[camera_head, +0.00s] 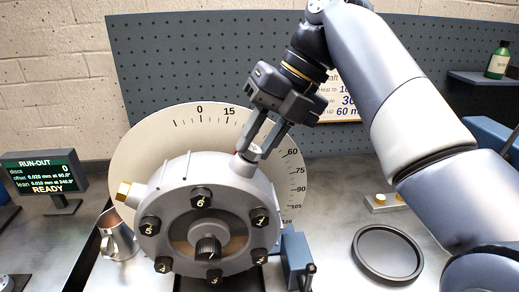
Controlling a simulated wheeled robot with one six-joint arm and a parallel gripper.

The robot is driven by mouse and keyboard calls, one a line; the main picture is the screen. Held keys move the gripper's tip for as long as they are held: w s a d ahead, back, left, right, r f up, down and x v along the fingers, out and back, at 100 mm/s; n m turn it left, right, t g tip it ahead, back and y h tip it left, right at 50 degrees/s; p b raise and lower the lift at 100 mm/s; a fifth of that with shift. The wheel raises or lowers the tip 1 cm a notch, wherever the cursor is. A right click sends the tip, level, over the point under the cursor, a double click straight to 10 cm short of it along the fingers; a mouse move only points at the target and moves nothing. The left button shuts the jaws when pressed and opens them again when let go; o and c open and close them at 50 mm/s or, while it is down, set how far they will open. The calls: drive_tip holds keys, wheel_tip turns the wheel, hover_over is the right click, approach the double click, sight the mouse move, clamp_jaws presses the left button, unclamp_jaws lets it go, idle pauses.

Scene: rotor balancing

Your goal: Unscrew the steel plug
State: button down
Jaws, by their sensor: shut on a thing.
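My gripper (260,141) is at the upper right edge of the round grey housing (233,186). Its two fingers point down and are shut on a small steel plug (254,151) at a stub on the housing's rim. The fingers partly hide the plug, and I cannot tell how far it sits in the stub.
A pale dial plate (135,150) with degree marks stands behind the housing. A run-out display (42,173) reads READY at left. A metal jug (118,238) stands beside the housing. A black round dish (387,252) and a small block with brass pieces (383,203) are at right.

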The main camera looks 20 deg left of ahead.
drive_tip(key=shift+d+r, duration=0.1)
drive_tip(key=shift+r, duration=0.15)
drive_tip(key=shift+w+d+r+p, duration=0.2)
drive_tip(key=shift+d+r+p, duration=0.15)
drive_tip(key=shift+r, duration=0.3)
drive_tip(key=shift+r, duration=0.1)
